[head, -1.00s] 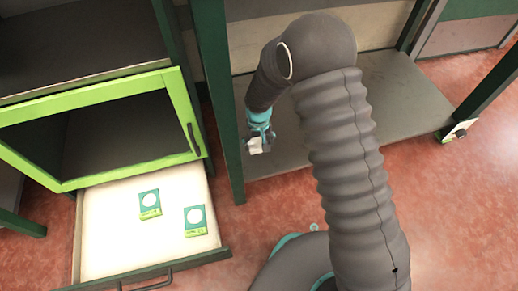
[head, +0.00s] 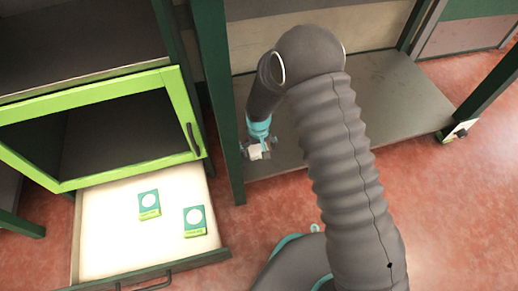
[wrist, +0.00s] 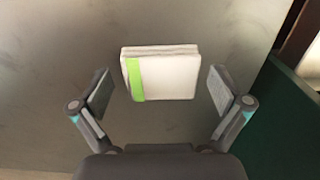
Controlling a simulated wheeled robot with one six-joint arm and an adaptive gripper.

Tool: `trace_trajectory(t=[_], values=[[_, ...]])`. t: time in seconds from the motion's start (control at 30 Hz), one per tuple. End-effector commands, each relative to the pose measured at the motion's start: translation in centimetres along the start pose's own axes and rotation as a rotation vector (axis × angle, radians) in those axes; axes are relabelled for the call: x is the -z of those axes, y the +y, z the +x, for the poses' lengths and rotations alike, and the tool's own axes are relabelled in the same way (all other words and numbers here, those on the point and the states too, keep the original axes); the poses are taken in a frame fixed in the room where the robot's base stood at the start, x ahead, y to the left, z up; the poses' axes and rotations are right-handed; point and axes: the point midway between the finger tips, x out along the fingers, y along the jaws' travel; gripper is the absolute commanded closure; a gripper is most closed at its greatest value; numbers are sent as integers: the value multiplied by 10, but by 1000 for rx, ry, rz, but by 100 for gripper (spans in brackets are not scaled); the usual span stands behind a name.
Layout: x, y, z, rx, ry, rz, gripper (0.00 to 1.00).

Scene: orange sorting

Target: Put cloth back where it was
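The cloth (wrist: 165,75) is a folded white square with a green stripe along its left side in the wrist view. It lies flat over the grey shelf surface. My gripper (wrist: 160,90) is open, with one finger on each side of the cloth and a visible gap at both sides. In the head view, my gripper (head: 258,147) is low over the left part of the grey shelf, and the white cloth (head: 256,153) shows between its spread fingers.
A dark green post (head: 222,110) stands close to the left of my gripper. An open white drawer (head: 110,225) holds two green boxes (head: 149,204) (head: 195,220). Above it is a green-framed cabinet door (head: 190,110). The grey shelf (head: 395,100) is clear to the right.

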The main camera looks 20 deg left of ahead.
Motion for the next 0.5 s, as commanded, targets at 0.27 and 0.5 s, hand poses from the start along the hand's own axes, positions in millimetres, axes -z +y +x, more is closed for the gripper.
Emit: trace_trajectory(t=[0.27,0.5], values=[[0,0,-3,0,0,0,0],[1,0,-35,0,3,0,0]])
